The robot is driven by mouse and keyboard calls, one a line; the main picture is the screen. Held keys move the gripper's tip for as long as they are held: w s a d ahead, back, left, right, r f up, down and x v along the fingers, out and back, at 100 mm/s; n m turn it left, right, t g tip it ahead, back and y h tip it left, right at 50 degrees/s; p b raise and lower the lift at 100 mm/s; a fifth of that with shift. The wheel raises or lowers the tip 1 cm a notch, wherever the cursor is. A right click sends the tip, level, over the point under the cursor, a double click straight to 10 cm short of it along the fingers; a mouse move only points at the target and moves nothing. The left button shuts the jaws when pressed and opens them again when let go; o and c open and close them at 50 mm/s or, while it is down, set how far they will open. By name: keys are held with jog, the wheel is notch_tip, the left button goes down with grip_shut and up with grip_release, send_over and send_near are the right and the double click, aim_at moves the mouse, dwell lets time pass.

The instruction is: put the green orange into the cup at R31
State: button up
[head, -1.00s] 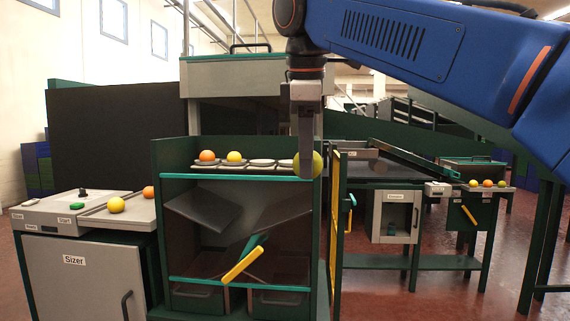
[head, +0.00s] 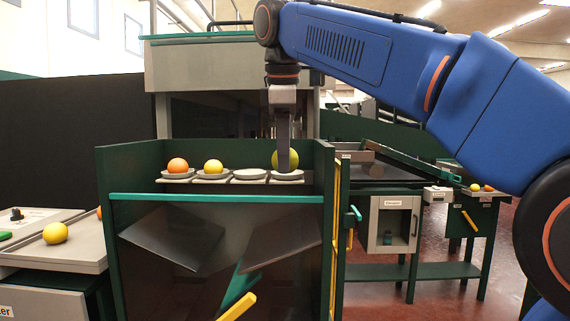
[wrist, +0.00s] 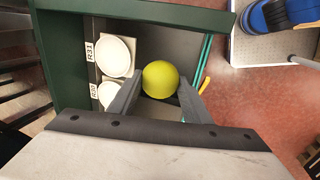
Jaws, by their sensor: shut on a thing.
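My gripper (head: 283,160) is shut on the green orange (head: 292,157), which looks yellow-green. The wrist view shows the orange (wrist: 160,80) between my two fingers (wrist: 157,100). The cup at R31 (wrist: 115,57) is a white, empty round dish beside its label (wrist: 89,50). In the wrist view the orange appears to the right of this cup and a little lower, not covering it. In the head view the orange is above the rightmost cup (head: 290,176), which appears to be the R31 one. The exact height gap is hard to tell.
The empty R30 cup (wrist: 108,95) is beside R31. An orange fruit (head: 177,166) and a yellow one (head: 213,167) sit in cups farther left. A dark green side panel (wrist: 150,12) stands close beyond R31. A teal rail (head: 215,198) runs along the front.

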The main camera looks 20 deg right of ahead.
jog(key=w+d, duration=0.1)
jog(key=w, duration=0.2)
jog(key=w+d, duration=0.1)
jog(key=w, duration=0.3)
jog(key=w+d, duration=0.2)
jog(key=w, duration=0.2)
jog(key=shift+w, duration=0.25)
jog(key=shift+s+x, duration=0.15)
jog(key=shift+x, duration=0.7)
jog(key=shift+s+x, duration=0.2)
jog(key=shift+x, duration=0.65)
jog(key=shift+a+f, duration=0.2)
jog(key=shift+f, duration=0.05)
jog(key=o, duration=0.8)
jog(key=shift+r, duration=0.2)
jog(key=v, duration=1.2)
jog(key=shift+s+a, duration=0.1)
jog(key=shift+s, duration=0.05)
